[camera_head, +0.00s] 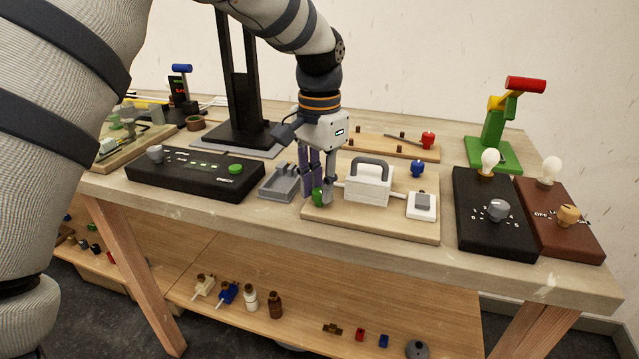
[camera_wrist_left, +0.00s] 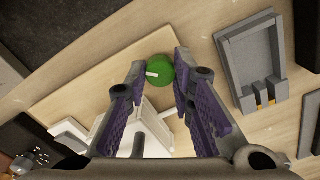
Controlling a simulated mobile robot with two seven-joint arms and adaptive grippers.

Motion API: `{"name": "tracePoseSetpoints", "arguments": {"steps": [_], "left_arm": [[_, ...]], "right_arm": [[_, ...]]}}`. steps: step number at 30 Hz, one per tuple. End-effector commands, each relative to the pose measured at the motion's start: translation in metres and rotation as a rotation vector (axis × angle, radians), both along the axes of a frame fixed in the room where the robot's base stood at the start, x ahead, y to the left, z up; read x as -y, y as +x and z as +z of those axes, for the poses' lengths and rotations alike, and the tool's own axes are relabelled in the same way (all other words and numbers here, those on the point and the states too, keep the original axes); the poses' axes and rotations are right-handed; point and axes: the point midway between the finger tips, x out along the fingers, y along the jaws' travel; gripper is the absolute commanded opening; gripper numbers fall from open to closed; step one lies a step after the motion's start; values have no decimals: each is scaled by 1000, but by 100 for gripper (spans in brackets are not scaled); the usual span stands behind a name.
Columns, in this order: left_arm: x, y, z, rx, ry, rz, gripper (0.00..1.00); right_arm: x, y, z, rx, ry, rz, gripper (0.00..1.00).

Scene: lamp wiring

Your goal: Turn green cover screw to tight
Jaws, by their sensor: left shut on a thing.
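The green cover screw (camera_head: 318,197) is a round green knob at the left end of the wooden lamp wiring board (camera_head: 400,231). In the left wrist view the green screw (camera_wrist_left: 160,70) has a white mark on its top and sits between the fingertips. My left gripper (camera_head: 318,190) comes down from above and is shut on the green screw. A white box with a grey handle (camera_head: 368,184) stands beside it on the board. A blue knob (camera_head: 417,169) is at the board's back right. My right gripper is not in view.
A grey tray-like holder (camera_head: 280,183) lies just left of the board. A black control panel (camera_head: 195,172) is farther left. A white switch (camera_head: 422,205) is on the board's right. Black (camera_head: 493,222) and brown (camera_head: 560,215) lamp boxes stand at the right.

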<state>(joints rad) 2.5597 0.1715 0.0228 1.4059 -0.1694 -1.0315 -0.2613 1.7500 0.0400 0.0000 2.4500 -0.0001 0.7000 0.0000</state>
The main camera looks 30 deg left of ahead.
Motion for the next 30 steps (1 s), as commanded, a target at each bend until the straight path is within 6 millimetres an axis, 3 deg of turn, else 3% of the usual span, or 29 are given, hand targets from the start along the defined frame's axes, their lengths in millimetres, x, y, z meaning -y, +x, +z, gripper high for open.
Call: {"name": "tracePoseSetpoints", "arguments": {"steps": [17, 18, 20, 30], "left_arm": [[0, 0, -1, -3, 1, -28, 0], [0, 0, -1, -3, 1, -28, 29], [0, 0, -1, -2, 1, -27, 43], [0, 0, 4, 1, 1, -26, 43]], "right_arm": [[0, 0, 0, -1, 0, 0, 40], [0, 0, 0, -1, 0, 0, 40], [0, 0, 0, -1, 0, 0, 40], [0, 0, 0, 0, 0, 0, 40]]}}
